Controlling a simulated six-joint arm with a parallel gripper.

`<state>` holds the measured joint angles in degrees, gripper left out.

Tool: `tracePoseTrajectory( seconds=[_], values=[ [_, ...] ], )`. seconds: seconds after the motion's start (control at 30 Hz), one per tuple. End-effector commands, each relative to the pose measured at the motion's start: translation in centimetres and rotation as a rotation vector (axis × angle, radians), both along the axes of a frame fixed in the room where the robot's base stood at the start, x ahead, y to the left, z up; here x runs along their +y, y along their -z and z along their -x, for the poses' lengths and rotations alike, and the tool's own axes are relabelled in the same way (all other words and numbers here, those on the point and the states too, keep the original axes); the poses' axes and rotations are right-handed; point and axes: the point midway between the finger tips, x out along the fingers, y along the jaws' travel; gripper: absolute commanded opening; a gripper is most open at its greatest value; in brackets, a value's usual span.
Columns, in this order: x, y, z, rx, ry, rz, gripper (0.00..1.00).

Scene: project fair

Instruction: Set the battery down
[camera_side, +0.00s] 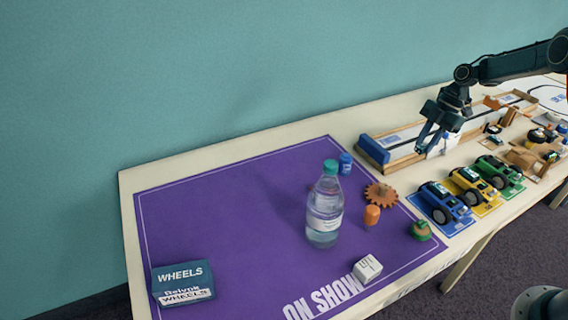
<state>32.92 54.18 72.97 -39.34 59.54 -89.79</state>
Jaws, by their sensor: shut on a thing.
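My gripper (428,143) is at the upper right, fingers pointing down, over the right part of the table by a long wooden track (400,158). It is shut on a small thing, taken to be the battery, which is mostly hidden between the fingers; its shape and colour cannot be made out. I cannot tell whether the held thing touches anything below.
A purple mat (230,215) carries a water bottle (325,207), a blue cylinder (346,163), a brown gear (380,195), an orange piece (372,214), a white block (367,268) and a wheels box (183,282). Toy cars (443,203) stand right of the mat.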

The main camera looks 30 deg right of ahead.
Motion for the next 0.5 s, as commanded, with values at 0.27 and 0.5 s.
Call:
tracePoseTrajectory(
  seconds=[0.27,0.5],
  values=[
    [0.1,5.4,0.0,0.002,0.000,-0.001,0.01],
    [0.0,8.4,0.0,0.001,-0.001,0.000,0.01]
  ],
)
